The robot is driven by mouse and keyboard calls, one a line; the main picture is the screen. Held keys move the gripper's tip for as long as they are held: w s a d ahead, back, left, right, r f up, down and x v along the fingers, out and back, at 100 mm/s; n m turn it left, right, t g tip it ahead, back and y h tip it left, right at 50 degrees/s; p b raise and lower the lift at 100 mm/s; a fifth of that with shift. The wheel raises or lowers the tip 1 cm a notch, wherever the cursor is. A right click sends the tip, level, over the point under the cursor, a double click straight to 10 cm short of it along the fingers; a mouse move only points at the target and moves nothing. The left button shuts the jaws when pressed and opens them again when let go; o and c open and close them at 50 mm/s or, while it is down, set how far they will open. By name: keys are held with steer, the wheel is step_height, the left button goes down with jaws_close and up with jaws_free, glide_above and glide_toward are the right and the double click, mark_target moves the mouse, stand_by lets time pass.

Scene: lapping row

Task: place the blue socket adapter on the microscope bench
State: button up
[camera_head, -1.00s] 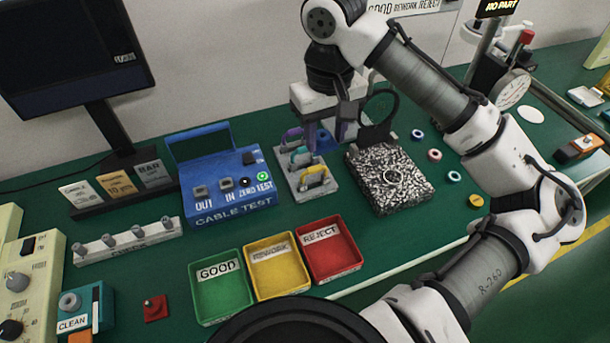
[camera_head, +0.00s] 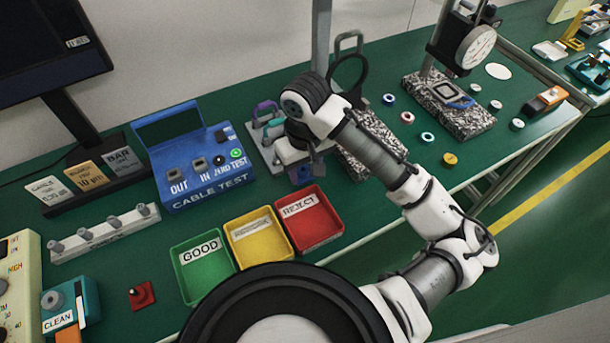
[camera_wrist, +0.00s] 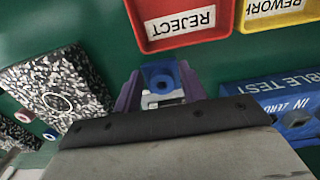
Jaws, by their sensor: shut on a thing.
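The blue socket adapter (camera_wrist: 163,80) is a small blue piece with a round dark hole. It sits between the purple fingers of my gripper (camera_wrist: 160,92) in the wrist view. My gripper is shut on it, above the green bench behind the red REJECT tray. In the head view my gripper (camera_head: 300,174) is mostly hidden by my own arm, and the adapter is hard to make out there. No microscope can be recognised in either view, so I cannot tell which surface is the microscope bench.
Red REJECT (camera_head: 310,227), yellow REWORK (camera_head: 258,246) and green GOOD (camera_head: 204,270) trays stand close in front. The blue cable tester (camera_head: 195,170) is to the left. A speckled stone block (camera_head: 357,160) is to the right. Another green bench (camera_head: 560,68) begins at the far right.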

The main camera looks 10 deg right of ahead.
mark_target(305, 173)
steer(key=shift+f, duration=1.5)
steer(key=shift+f, duration=0.2)
steer(key=o, duration=1)
steer(key=shift+r, duration=0.2)
step_height(305, 173, up, 12)
steer(key=shift+p, duration=0.35)
